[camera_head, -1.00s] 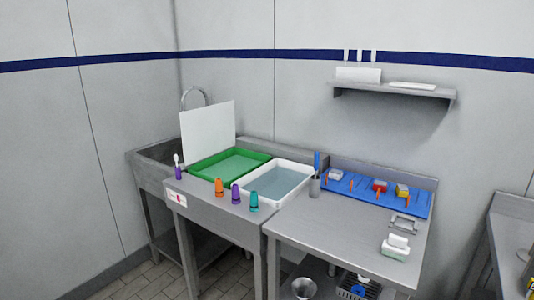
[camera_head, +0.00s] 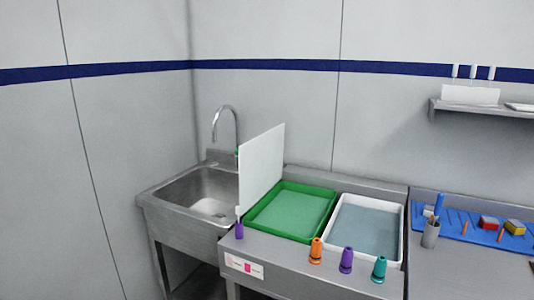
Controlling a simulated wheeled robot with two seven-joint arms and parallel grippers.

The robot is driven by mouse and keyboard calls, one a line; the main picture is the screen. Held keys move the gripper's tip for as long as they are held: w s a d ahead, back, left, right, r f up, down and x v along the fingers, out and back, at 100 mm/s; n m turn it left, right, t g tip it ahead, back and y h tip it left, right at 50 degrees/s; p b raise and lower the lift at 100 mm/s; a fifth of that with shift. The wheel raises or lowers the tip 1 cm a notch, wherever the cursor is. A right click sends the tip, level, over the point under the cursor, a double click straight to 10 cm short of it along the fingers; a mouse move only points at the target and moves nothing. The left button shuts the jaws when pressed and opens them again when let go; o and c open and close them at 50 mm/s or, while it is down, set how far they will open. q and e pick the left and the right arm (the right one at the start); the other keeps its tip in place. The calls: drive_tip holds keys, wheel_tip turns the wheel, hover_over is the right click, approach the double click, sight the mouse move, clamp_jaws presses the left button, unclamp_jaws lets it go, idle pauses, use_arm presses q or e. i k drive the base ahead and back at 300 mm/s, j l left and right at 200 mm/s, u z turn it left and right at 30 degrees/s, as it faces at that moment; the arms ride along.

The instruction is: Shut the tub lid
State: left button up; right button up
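Neither of my grippers is in view. No tub with a lid that I can clearly make out shows now. A green shallow tray (camera_head: 318,189) and a white shallow tray (camera_head: 401,234) sit side by side on the steel counter. A flat white panel (camera_head: 261,168) stands upright along the left side of the green tray. I cannot tell whether it is joined to the tray.
A steel sink (camera_head: 160,198) with a tall faucet (camera_head: 237,125) is on the left. A grey cup (camera_head: 430,236) and a blue board (camera_head: 475,227) are right. A shelf (camera_head: 480,108) is above.

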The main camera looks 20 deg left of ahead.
sight(260, 159)
drive_tip(key=i+j+z, duration=0.1)
drive_tip(key=j+z, duration=0.2)
drive_tip(key=j, duration=0.8)
drive_tip(key=j+z, duration=0.25)
drive_tip(key=j, duration=0.85)
drive_tip(key=k+j+z, duration=0.1)
drive_tip(key=j+z, duration=0.2)
drive_tip(key=j, duration=0.85)
drive_tip(key=k+j+u, duration=0.15)
drive_tip(key=j+u, duration=0.2)
